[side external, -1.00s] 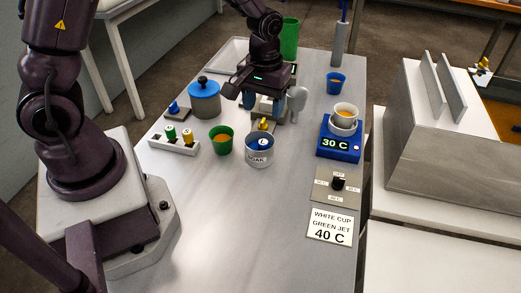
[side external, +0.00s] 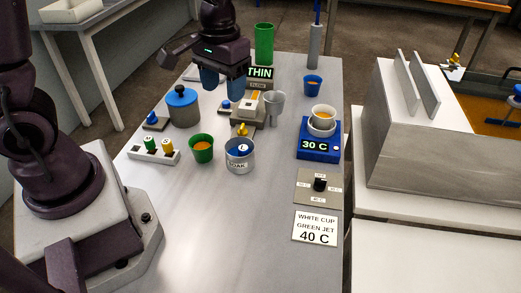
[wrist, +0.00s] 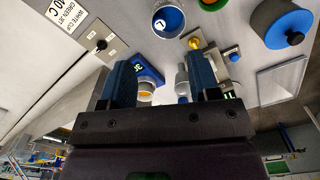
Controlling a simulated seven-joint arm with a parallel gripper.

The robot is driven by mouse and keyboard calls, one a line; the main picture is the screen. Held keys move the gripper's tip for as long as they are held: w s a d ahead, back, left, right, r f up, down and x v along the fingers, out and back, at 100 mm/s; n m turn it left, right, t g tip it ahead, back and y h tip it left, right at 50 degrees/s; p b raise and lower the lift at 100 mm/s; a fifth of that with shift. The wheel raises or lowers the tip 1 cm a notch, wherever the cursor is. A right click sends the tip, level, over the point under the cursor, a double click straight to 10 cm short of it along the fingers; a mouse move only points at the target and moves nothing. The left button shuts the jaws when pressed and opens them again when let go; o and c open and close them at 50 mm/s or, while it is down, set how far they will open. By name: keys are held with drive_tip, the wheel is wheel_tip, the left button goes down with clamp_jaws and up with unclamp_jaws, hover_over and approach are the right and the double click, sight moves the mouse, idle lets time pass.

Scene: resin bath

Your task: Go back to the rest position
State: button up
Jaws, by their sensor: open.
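My gripper (side external: 222,80) is open and empty, raised above the back of the table, over the flow device (side external: 248,108) and left of the "THIN" sign (side external: 260,72). In the wrist view my gripper (wrist: 165,85) shows its two blue fingers wide apart with nothing held between them. A grey funnel-like cup (side external: 274,104) stands beside the flow device.
A green cup (side external: 202,149), a jet rack (side external: 154,152) and a blue lidded pot (side external: 183,107) stand at left. A tall green cylinder (side external: 264,44), a grey bottle (side external: 314,47) and a blue cup (side external: 312,85) stand behind. A dial plate (side external: 318,187) and a "40 C" card (side external: 315,228) lie at front right. The front table is clear.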

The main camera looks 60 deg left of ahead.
drive_tip(key=s+d+r+m+t, duration=0.1)
drive_tip(key=s+r+m+t, duration=0.3)
drive_tip(key=s+r, duration=0.7)
drive_tip(key=shift+s+d+r+t, duration=0.3)
drive_tip(key=shift+r+t, duration=0.2)
drive_tip(key=shift+t, duration=0.4)
idle(1.3)
